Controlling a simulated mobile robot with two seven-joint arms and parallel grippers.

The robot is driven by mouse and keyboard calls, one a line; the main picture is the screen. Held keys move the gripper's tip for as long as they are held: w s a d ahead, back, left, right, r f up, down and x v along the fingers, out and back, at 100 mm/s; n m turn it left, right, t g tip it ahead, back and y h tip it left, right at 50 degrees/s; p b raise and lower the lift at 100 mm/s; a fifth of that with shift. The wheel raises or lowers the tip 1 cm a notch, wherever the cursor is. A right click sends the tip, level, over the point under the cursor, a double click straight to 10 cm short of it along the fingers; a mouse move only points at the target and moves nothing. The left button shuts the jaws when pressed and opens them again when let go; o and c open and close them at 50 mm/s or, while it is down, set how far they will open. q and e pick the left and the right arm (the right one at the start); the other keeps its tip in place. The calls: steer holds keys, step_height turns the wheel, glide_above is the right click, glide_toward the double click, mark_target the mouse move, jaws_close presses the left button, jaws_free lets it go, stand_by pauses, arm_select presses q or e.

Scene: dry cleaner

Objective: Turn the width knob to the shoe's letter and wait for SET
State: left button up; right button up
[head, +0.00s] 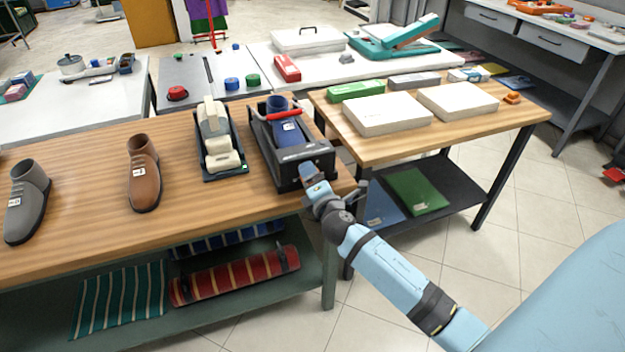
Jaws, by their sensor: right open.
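A black shoe stretcher (322,158) stands at the right end of the wooden workbench. A blue shoe (284,132) with a small white tag sits in it, under a red handle (290,114). The letter on the tag is too small to read. My right gripper (309,170) is at the stretcher's front right corner, close against it; I cannot tell whether it touches. It is open, with nothing seen in it. The width knob cannot be made out, and no SET sign is readable. My left gripper is not in view.
A second stretcher (211,172) with a cream form stands left of the black one. A brown shoe (144,177) and a grey shoe (27,205) stand farther left. White boxes (387,115) lie on the right table, across a narrow gap. Rolled cloth lies on the lower shelf.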

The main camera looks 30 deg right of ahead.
steer(key=shift+f, duration=0.15)
steer(key=n, duration=0.1)
steer(key=n+p, duration=0.1)
steer(key=shift+d+r+n, duration=0.1)
steer(key=shift+r+n, duration=0.1)
steer(key=shift+n, duration=0.2)
steer(key=n+p, duration=0.6)
steer(key=n, duration=0.5)
steer(key=shift+r, duration=0.2)
steer(key=v, duration=1.3)
steer(key=s+a+m+g+y+p, duration=0.3)
steer(key=s+a+m+p, duration=0.3)
steer(key=m, duration=0.7)
steer(key=s+a+r+m+g+y+p, duration=0.1)
steer(key=s+a+m+g+y+p, duration=0.2)
steer(key=s+a+m+p, duration=0.4)
steer(key=m, duration=0.7)
steer(key=shift+s+a+g+y, duration=0.15)
steer(key=shift+s+g+y, duration=0.25)
